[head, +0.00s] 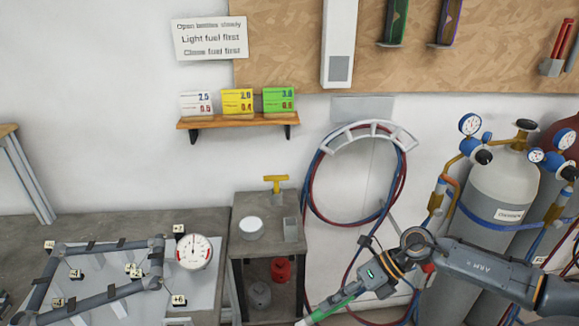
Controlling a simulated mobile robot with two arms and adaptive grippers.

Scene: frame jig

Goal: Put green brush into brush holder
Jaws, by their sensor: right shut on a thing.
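The green brush (331,305) shows at the bottom centre, tilted, with a green handle and a pale end pointing down left. My right gripper (358,288) is shut on it, its arm coming in from the right. The brush is in front of the small grey cabinet, apart from its top. A small grey open box (291,229), which looks like the brush holder, stands on the right of the cabinet top. I cannot see into it clearly. My left gripper is not in view.
The cabinet top (262,205) also bears a round white-topped tin (251,228) and a yellow T-handle (275,183). Hoses (311,190) hang on the wall right of it. Gas cylinders (497,195) stand at right. A frame jig (103,245) and dial gauge (194,251) lie left.

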